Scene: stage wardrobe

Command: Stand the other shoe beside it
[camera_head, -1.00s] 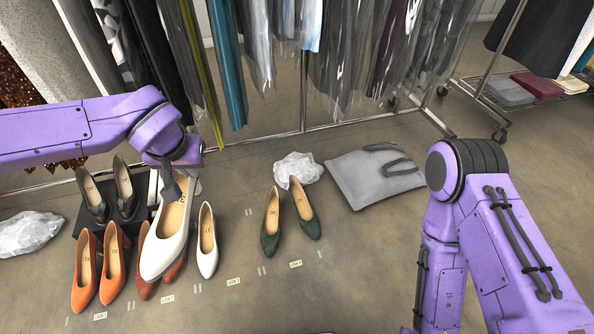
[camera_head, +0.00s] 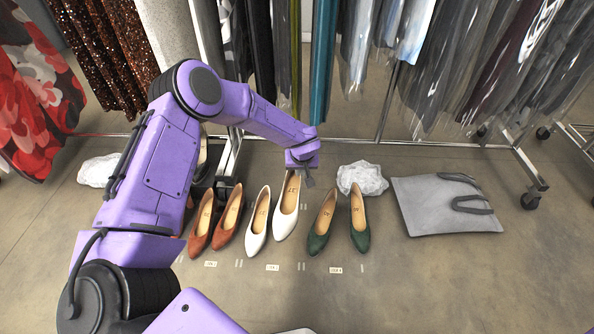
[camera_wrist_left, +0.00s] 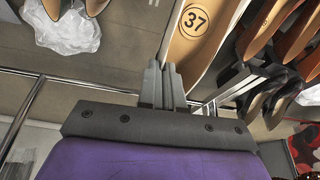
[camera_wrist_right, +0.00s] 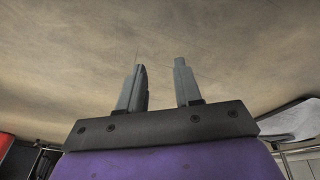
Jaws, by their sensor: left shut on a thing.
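One white shoe (camera_head: 257,224) stands on the floor, toe toward me. My left gripper (camera_head: 307,182) is shut on the heel end of the other white shoe (camera_head: 286,213), just right of the first. The held shoe points the same way; I cannot tell whether its sole touches the floor. In the left wrist view the closed fingers (camera_wrist_left: 164,82) grip the rim beside the insole (camera_wrist_left: 199,32) marked 37. My right gripper (camera_wrist_right: 160,82) is open and empty in the right wrist view, above bare floor.
Green shoes (camera_head: 321,222) stand close on the right, rust shoes (camera_head: 229,219) on the left. A crumpled white bundle (camera_head: 362,179) and a grey bag (camera_head: 446,204) lie farther right. A garment rail (camera_head: 420,144) runs behind.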

